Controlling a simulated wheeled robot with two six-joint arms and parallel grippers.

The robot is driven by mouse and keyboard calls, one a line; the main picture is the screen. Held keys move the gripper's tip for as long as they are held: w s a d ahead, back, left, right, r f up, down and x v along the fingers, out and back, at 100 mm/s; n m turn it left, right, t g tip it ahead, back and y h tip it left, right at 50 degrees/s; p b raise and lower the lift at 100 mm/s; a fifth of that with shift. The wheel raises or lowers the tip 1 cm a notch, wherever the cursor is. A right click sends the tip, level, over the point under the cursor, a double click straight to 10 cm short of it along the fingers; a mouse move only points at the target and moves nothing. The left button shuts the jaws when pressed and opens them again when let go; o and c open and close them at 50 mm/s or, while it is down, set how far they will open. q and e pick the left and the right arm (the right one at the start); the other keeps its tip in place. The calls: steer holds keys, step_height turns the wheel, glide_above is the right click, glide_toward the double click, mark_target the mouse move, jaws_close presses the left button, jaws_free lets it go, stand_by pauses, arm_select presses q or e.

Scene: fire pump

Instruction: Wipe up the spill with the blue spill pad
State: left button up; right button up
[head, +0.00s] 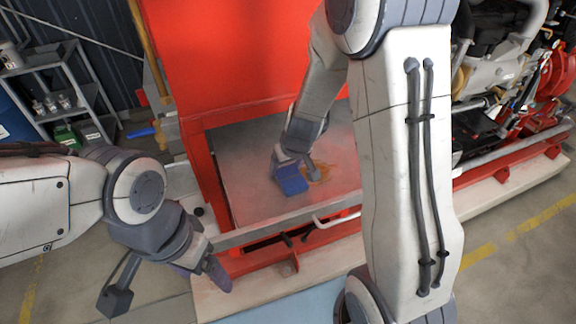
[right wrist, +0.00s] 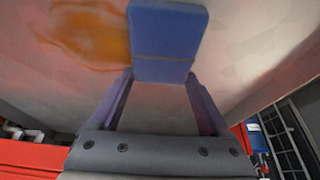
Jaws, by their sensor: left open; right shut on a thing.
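The blue spill pad (head: 291,180) is in my right gripper (head: 287,160), low over the grey metal surface (head: 250,150) inside the red frame. In the right wrist view the pad (right wrist: 168,40) sits between the two fingers of the right gripper (right wrist: 165,80). The orange-brown spill (head: 320,172) lies on the surface just right of the pad. In the right wrist view the spill (right wrist: 95,38) shows left of the pad. I cannot tell if the pad touches the surface. My left gripper (head: 215,275) is open and empty, outside the red frame at lower left.
A red upright panel (head: 220,50) stands behind the metal surface, and a grey rail (head: 285,225) runs along its front. Pump machinery (head: 500,80) is at the right. A grey shelf (head: 60,85) with small items stands at far left.

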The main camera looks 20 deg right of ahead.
steer(key=shift+w, duration=0.1)
steer(key=shift+w+p, duration=0.4)
steer(key=shift+w, duration=0.05)
steer(key=shift+w+p, duration=0.45)
steer(key=shift+w, duration=0.4)
steer(key=shift+r+p, duration=0.75)
steer(key=shift+r, duration=0.1)
step_height(320, 180, up, 6)
steer(key=p, duration=0.5)
